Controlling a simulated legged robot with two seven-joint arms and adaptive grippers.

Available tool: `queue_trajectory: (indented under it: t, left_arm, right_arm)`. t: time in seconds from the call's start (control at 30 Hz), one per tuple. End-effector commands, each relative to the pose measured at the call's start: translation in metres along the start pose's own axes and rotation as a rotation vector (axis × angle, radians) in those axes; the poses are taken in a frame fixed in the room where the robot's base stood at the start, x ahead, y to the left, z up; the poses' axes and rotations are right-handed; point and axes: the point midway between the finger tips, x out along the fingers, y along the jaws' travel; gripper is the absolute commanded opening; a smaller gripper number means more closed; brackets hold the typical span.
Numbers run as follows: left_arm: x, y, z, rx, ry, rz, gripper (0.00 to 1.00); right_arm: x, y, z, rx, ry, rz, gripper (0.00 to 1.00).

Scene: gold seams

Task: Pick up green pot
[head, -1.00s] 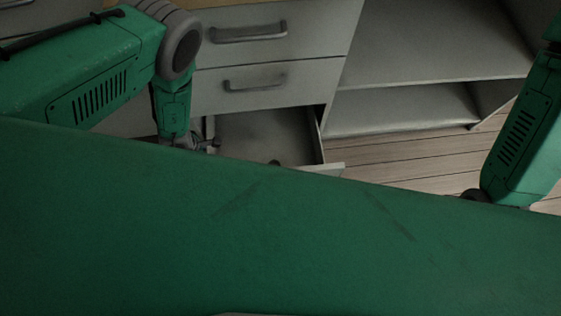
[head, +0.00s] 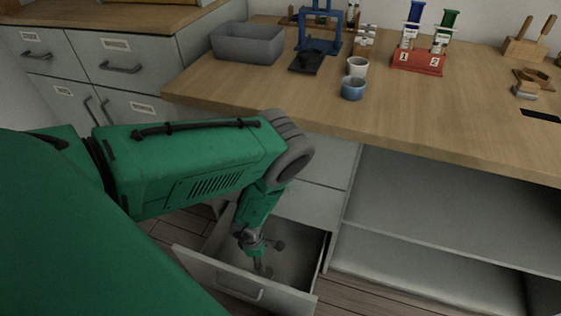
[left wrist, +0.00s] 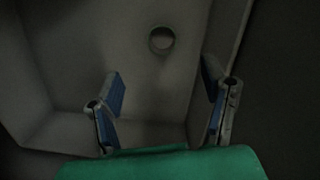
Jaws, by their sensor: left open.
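My left gripper (head: 259,264) reaches down into the open drawer (head: 218,274) in the head view. In the left wrist view its two blue-padded fingers (left wrist: 163,86) are spread apart, with nothing between them. My right gripper is not in view.
The drawer walls (left wrist: 46,62) are close around the gripper. The wooden worktop (head: 300,97) juts out above, holding a grey bin (head: 248,43), a white cup (head: 357,67), a blue cup (head: 352,88) and a red rack (head: 418,63) with blue and green tubes. Open shelves (head: 440,215) stand right.

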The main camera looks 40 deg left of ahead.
Motion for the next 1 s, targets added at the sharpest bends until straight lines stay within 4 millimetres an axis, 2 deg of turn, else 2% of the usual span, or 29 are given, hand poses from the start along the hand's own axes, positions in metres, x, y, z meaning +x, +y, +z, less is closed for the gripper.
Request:
queue_trajectory:
  t: [0.4,0.73,1.0]
  left_arm:
    - [0.071,-0.002,0.003,0.002,0.013,0.008,0.66]
    - [0.091,-0.002,-0.002,0.001,0.01,0.005,0.66]
    - [0.129,-0.003,-0.008,0.001,0.011,0.005,0.66]
  right_arm:
    - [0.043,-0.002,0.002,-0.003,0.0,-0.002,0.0]
    - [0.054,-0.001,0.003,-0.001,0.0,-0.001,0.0]
    - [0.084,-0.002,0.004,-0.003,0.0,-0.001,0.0]
